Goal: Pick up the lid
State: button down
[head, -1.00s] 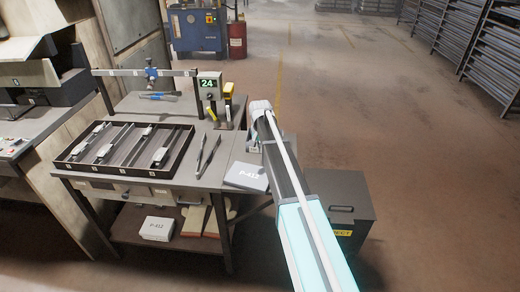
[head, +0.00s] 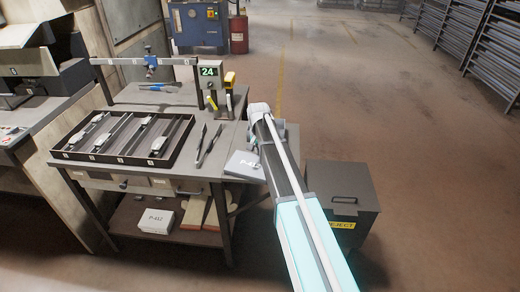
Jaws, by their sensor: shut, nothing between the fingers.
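A pale, flat piece marked P-41Z (head: 243,165), which looks like the lid, lies at the front right corner of the grey workbench (head: 205,172). My arm passes just to the right of it and covers part of that corner. I cannot tell whether the arm touches it. My gripper is not visible; the far end of the arm hides whatever lies behind it. A second white box with the same kind of label (head: 157,221) stands on the shelf below.
A black divided tray (head: 112,159) with several metal parts fills the bench's left. Dark tongs (head: 209,145) lie beside it. A gauge showing 24 (head: 209,71) stands behind. A dark reject bin (head: 342,200) stands on the floor at right. Open floor lies beyond.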

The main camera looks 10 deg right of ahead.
jog(key=shift+s, duration=0.15)
jog(key=shift+s+a, duration=0.25)
jog(key=shift+s, duration=0.25)
jog(key=shift+s+a, duration=0.25)
jog(key=shift+s, duration=0.2)
jog(key=shift+w, duration=0.1)
jog(key=shift+w+d, duration=0.3)
jog(key=shift+w, duration=0.3)
jog(key=shift+w+d, duration=0.3)
jog(key=shift+w, duration=0.3)
jog(key=shift+w+d, duration=0.3)
jog(key=shift+w, duration=0.3)
jog(key=shift+r+p, duration=0.35)
jog(key=shift+p, duration=0.1)
jog(key=shift+s+r+p, duration=0.15)
jog(key=shift+r+p, duration=0.6)
jog(key=shift+r, duration=0.2)
jog(key=shift+r+p, duration=0.55)
jog(key=shift+p, duration=0.1)
notch_tip(320, 180, up, 6)
jog(key=p, duration=0.6)
jog(key=shift+r, duration=0.15)
